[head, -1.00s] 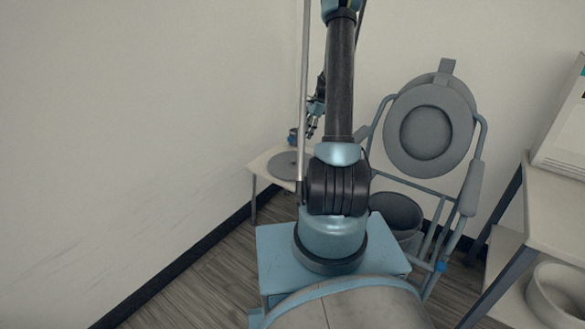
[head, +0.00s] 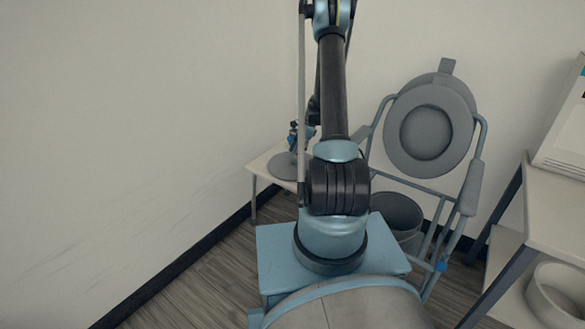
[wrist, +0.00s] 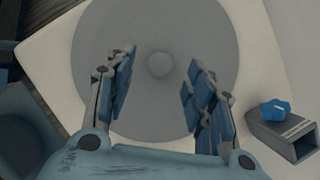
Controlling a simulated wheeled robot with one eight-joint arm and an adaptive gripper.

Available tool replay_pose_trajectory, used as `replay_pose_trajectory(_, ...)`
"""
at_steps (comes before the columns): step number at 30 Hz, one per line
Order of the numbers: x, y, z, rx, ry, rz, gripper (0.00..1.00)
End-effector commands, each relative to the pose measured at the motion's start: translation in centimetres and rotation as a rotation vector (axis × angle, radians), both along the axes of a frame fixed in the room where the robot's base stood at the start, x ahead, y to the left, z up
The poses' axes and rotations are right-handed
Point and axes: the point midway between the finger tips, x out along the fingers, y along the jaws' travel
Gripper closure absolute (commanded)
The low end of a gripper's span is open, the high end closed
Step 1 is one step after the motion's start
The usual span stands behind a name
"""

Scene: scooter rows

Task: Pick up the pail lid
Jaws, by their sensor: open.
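The pail lid is a flat grey disc (wrist: 158,110) with a small round knob at its centre in the wrist view. It lies on a small white table (wrist: 55,48) in the corner, and also shows in the head view (head: 283,167), partly hidden by my arm. My gripper (wrist: 160,85) is open above the lid, its blue-padded fingers on either side of the knob and apart from it. In the head view my gripper (head: 294,148) is small and low over the lid.
A grey box-shaped item with a blue knob (wrist: 285,128) sits on the table right of the lid in the wrist view. A commode chair (head: 468,190) with a grey pail (head: 398,214) stands right of my arm. A shelf table (head: 560,205) stands at far right. Walls close in behind and left.

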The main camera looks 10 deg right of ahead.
Motion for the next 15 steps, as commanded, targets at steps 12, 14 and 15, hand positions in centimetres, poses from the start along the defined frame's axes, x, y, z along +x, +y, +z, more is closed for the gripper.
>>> replay_pose_trajectory(12,0.1,1.1,-4.1,0.000,0.000,-0.001,0.51)
replay_pose_trajectory(14,0.1,1.1,-4.1,0.000,0.000,-0.001,0.51)
replay_pose_trajectory(15,0.1,1.1,-4.1,0.000,0.000,-0.001,0.51)
